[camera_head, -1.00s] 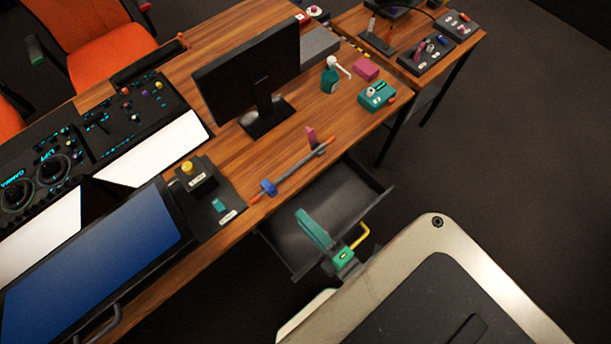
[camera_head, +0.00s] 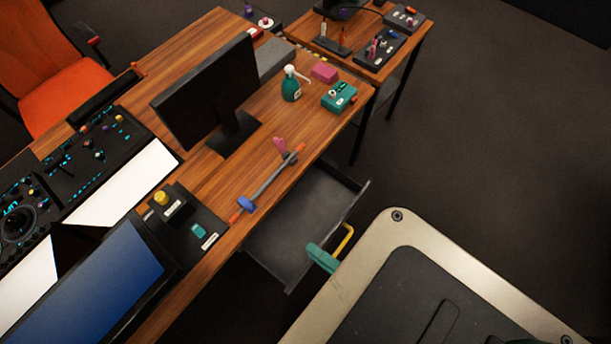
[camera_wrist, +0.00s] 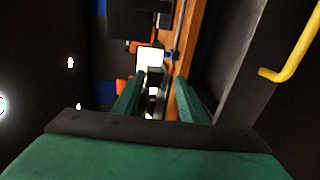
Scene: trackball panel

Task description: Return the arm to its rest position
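My gripper shows in the wrist view (camera_wrist: 158,88) with two green fingers spread apart and nothing seen held between them. In the head view only a teal part of my gripper (camera_head: 322,258) shows, low beside the open drawer's front; my own body hides the rest. The dark drawer (camera_head: 303,218) is pulled out from under the wooden desk (camera_head: 225,185). Its yellow handle (camera_head: 347,241) is on the drawer's front and also shows at the right in the wrist view (camera_wrist: 296,50), outside the fingers.
A rod with blue and orange parts (camera_head: 272,182) lies near the desk's front edge. A monitor (camera_head: 205,90), a green pump bottle (camera_head: 291,85) and a teal box (camera_head: 339,97) stand on the desk. The floor at the right (camera_head: 500,130) is clear.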

